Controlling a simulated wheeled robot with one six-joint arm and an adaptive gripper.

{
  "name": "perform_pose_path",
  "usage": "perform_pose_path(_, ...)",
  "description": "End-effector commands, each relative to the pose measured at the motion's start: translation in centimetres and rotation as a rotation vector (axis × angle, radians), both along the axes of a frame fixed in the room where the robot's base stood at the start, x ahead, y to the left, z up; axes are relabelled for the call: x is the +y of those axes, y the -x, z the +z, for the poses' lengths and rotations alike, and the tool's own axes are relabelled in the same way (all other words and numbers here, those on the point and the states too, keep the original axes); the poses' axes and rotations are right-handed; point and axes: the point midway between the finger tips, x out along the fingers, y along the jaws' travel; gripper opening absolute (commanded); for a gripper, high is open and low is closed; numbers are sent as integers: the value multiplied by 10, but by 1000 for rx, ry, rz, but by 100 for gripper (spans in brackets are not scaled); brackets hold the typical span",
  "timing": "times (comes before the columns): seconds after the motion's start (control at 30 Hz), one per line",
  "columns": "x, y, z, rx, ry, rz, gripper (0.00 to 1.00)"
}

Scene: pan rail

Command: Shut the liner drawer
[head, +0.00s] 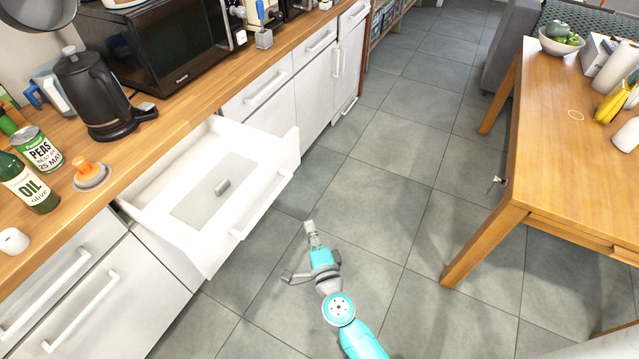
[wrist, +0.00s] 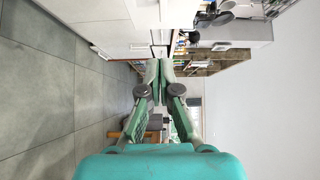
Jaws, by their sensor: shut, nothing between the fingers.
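The liner drawer (head: 208,236) is a white drawer pulled well out from under the wooden counter in the head view. A grey liner sheet (head: 190,208) lies on its floor with a small grey block (head: 222,186) on it. The drawer's front has a long white bar handle (head: 262,206). My gripper (head: 309,226) is shut and empty, over the floor to the right of the drawer front and apart from it. In the wrist view, my gripper's fingers (wrist: 159,72) are together, with nothing seen between them.
The counter (head: 190,105) holds a black kettle (head: 92,92), a microwave (head: 160,45), an oil bottle (head: 28,184) and a peas can (head: 36,148). A wooden table (head: 540,130) stands at the right. Tiled floor (head: 385,150) lies clear between counter and table.

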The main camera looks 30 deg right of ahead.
Motion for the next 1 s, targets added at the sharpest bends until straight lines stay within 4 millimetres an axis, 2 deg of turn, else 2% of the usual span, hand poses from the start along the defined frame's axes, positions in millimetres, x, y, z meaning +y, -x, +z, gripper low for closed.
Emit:
perform_pose_path(0.27, -3, -25, 1, -5, -17, -1, 0)
perform_pose_path(0.73, -16, -107, 2, -4, -15, -1, 0)
perform_pose_path(1.0, 5, -131, 1, -2, -16, 1, 0)
